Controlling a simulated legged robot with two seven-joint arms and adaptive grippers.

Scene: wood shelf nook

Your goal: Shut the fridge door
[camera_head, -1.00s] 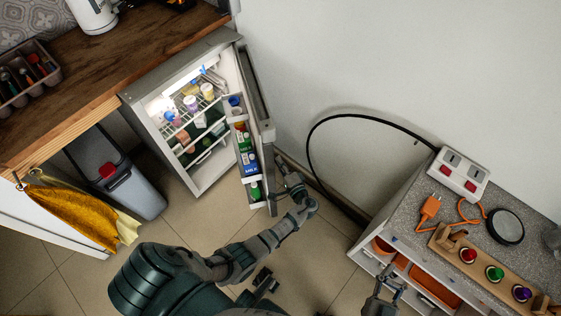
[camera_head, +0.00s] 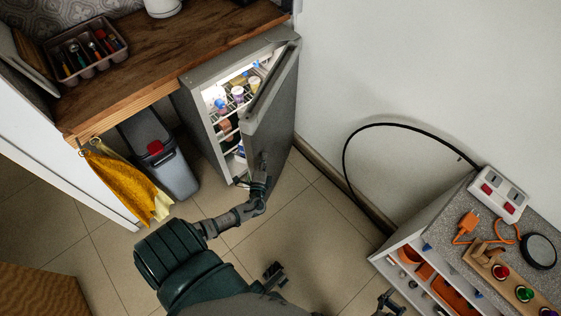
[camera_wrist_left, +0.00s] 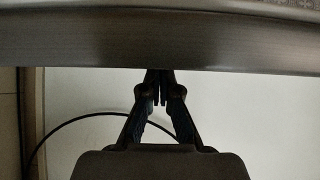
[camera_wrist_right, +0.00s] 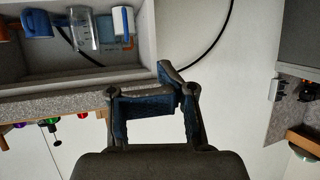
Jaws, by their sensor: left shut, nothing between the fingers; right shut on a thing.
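The grey fridge (camera_head: 205,115) stands under the wooden counter with its door (camera_head: 278,110) partly open. A gap shows lit shelves with bottles and jars inside. My left gripper (camera_head: 263,163) is at the outer face of the door, near its free edge. In the left wrist view the fingers (camera_wrist_left: 161,73) are shut and empty, their tips at the grey door (camera_wrist_left: 165,40); contact is hard to judge. My right gripper (camera_head: 390,300) is low by the right-hand cabinet. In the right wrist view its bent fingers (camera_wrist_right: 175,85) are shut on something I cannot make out.
A grey bin (camera_head: 165,165) and yellow towel (camera_head: 125,185) are left of the fridge. The cabinet (camera_head: 430,250) at right carries a socket box (camera_head: 498,195) with a black cable (camera_head: 345,155). Tiled floor (camera_head: 305,225) lies clear between.

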